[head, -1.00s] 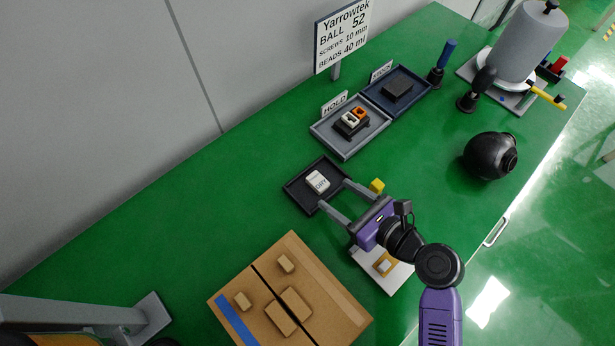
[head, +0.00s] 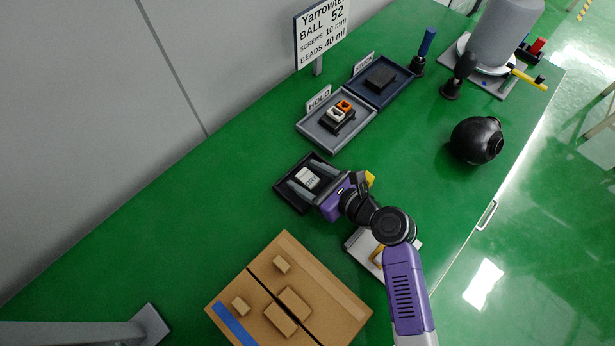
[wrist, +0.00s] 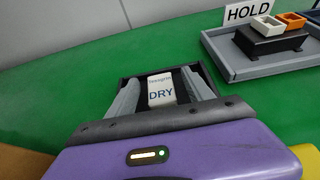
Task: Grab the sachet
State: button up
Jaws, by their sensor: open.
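The sachet (head: 308,178) is small and white and lies in a black tray (head: 281,199) on the green bench. In the wrist view the sachet (wrist: 161,90) shows the word DRY and lies between the two grey fingers. My gripper (head: 303,177) is open, its fingers reaching into the tray on either side of the sachet. I cannot tell whether either finger touches it.
A grey HOLD tray (head: 355,140) with a black stand and small white and orange parts is behind. A dark blue tray (head: 403,80) adjoins it. A cardboard box (head: 335,290), a yellow block (head: 370,178) and a black round vessel (head: 476,140) are nearby.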

jog(key=shift+c, duration=0.4)
grip_shut()
jog(key=shift+r, duration=0.1)
